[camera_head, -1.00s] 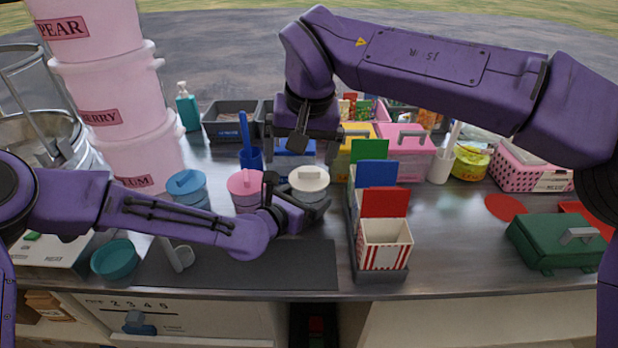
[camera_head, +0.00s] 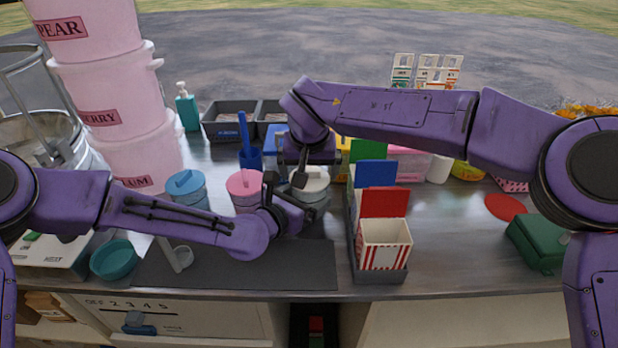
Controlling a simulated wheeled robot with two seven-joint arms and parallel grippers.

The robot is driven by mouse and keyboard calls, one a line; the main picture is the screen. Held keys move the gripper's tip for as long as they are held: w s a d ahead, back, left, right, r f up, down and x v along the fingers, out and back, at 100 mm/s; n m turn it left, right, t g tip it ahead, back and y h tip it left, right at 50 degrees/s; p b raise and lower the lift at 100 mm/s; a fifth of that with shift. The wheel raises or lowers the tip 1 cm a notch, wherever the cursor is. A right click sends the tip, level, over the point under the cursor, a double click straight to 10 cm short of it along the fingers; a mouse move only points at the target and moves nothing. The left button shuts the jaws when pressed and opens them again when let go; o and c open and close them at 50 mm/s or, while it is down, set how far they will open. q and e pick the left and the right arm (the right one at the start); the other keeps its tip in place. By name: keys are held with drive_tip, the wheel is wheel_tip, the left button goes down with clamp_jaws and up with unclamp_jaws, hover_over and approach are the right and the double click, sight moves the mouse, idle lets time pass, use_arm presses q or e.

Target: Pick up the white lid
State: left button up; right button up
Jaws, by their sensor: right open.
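The white lid (camera_head: 317,181) sits on a jar in the row behind the dark mat, right of the pink-lidded jar (camera_head: 245,184). My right gripper (camera_head: 310,172) is open directly above the white lid, its fingers pointing down. It partly hides the lid, and I cannot tell whether they touch. My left gripper (camera_head: 300,212) is low at the front of the white-lidded jar. One of its fingers reaches along the jar's side; the jar's body is mostly hidden, so its grip is unclear.
A blue-lidded jar (camera_head: 186,186) stands left of the pink one. A rack with a striped box (camera_head: 384,246) and coloured cards stands close on the right. The dark mat (camera_head: 240,268) in front is largely clear.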

sight(309, 171)
drive_tip(key=shift+w+f, duration=0.1)
drive_tip(key=shift+f, duration=0.05)
drive_tip(key=c, duration=0.7)
drive_tip(key=shift+o, duration=0.2)
wheel_tip(309, 171, up, 15)
idle(0.5)
drive_tip(key=shift+f+b, duration=0.35)
drive_tip(key=shift+b, duration=0.05)
